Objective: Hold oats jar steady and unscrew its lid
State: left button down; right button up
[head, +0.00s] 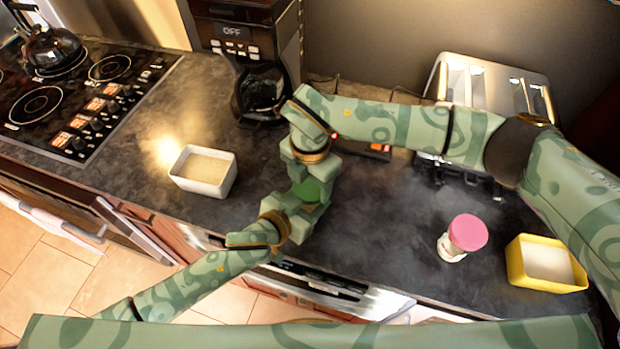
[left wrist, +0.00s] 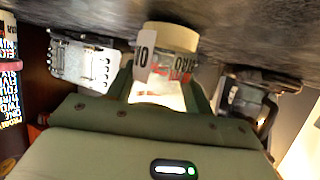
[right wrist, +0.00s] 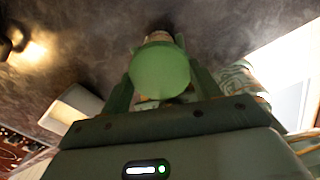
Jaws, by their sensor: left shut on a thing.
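The oats jar shows in the left wrist view (left wrist: 165,62) with a pale, lettered label. Its round green lid shows in the head view (head: 311,191) and from above in the right wrist view (right wrist: 160,74). My left gripper (head: 299,205) comes from the lower left and is shut on the jar's body. My right gripper (head: 313,168) is above, with its fingers open on either side of the lid; whether they touch it is not clear. Both grippers hide most of the jar in the head view.
A white container (head: 203,172) stands left on the dark counter. A pink-lidded jar (head: 466,235) and a yellow container (head: 545,265) stand at right. A coffee maker (head: 255,80) and a toaster (head: 492,88) stand behind. The stove (head: 75,100) is far left.

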jog(key=n, duration=0.5)
jog(key=shift+c, duration=0.5)
jog(key=n, duration=0.5)
jog(key=o, duration=1.1)
